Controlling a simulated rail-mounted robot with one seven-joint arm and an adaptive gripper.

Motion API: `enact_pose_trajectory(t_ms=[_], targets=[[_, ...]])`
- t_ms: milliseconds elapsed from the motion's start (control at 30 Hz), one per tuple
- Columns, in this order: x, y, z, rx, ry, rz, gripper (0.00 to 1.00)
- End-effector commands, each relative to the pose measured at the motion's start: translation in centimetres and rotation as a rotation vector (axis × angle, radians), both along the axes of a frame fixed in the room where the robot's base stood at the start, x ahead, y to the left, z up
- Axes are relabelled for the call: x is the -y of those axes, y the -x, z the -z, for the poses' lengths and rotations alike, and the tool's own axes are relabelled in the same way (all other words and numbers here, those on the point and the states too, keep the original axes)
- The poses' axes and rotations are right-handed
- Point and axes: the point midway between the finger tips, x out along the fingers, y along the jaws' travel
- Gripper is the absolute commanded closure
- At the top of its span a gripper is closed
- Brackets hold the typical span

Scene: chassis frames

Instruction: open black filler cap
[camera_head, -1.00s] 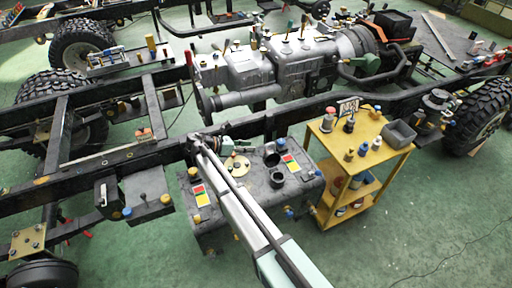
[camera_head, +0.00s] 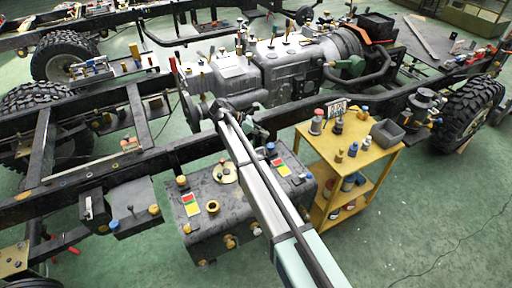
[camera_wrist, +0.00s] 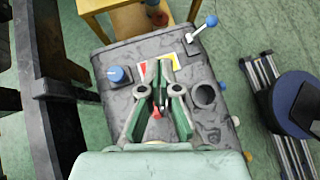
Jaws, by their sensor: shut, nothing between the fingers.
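The dark grey tank (camera_head: 200,222) stands beside the chassis rail, and its top shows in the wrist view (camera_wrist: 118,102). A black round ring-shaped piece (camera_wrist: 206,95) on the tank top lies right of my gripper in the wrist view. I cannot tell whether it is the black filler cap or an open neck. In the head view my arm covers that part of the tank top. My gripper (camera_wrist: 161,68) is shut and empty over the tank top. Its tips appear near the red and yellow label (camera_wrist: 150,68), apart from the ring.
A blue knob (camera_wrist: 118,74) and a blue-tipped lever (camera_wrist: 205,28) stand on the tank top near my gripper. A yellow cart (camera_head: 366,160) with containers stands right of the tank. The black chassis rail (camera_head: 150,163) runs behind it. Green floor is open in front.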

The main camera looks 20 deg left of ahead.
Motion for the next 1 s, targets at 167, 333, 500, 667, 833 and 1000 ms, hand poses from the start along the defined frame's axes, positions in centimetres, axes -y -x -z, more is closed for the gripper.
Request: enact_pose_trajectory(t_ms=[167,333,500,667,833,1000], targets=[[0.6,-4.1,-0.4,0.014,-0.348,0.324,1.00],[-1.8,-5.2,-1.8,0.015,-0.663,0.723,1.00],[-5.3,-3.1,-2.0,0.000,-0.800,1.034,1.00],[-6.1,-2.3,-1.9,0.030,-0.827,1.189,1.00],[-6.0,-2.2,-1.4,0.057,-0.827,1.228,1.00],[-5.7,-2.0,0.6,0.057,-0.825,1.227,1.00]])
